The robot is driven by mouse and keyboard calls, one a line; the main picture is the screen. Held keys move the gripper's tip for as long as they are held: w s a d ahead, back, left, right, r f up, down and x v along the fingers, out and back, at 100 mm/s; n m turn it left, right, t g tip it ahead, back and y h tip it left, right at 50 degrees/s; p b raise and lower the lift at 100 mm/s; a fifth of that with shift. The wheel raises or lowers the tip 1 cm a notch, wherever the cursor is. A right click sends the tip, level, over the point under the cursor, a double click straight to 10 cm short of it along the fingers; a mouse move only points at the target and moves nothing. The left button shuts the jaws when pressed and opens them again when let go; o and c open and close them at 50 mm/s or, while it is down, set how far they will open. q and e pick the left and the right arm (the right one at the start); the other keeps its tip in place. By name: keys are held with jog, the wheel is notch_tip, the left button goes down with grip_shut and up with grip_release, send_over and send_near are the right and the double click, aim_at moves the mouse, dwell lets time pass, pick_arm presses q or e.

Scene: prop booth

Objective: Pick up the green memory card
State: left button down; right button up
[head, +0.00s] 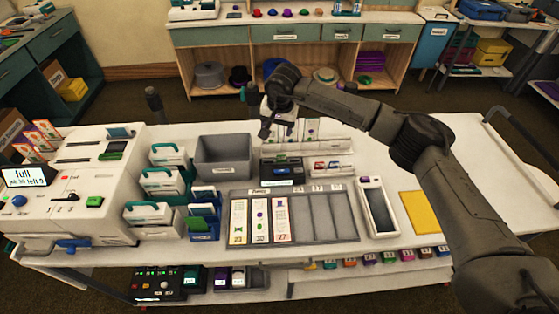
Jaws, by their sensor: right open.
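My right gripper (272,133) is open, its jaws pointing down over the back of the white table, above and behind a small dark device (282,170). Nothing shows between its fingers. I cannot tell for sure which thing is the green memory card. A small green piece (199,224) shows at the front of a blue holder (205,236) left of the card tray. Another green piece (112,151) lies on the white machine at the left. Both are well apart from the gripper. My left gripper is not in view.
A grey bin (222,157) stands left of the gripper. A card tray (345,243) with several slots lies in front. A white-framed dark panel (378,207) and a yellow sheet (420,212) lie to the right. White cases with teal handles (163,181) stand at the left.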

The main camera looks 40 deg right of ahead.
jog(key=s+n+g, duration=0.1)
jog(key=s+n, duration=0.1)
jog(key=n, duration=0.1)
send_over(282, 156)
notch_tip(282, 156, down, 8)
jog(key=shift+w+f+b, duration=0.1)
jog(key=shift+f+b, duration=0.6)
jog(key=shift+f, duration=2.25)
jog(key=shift+c, duration=0.5)
jog(key=c, duration=0.7)
jog(key=shift+r, duration=0.1)
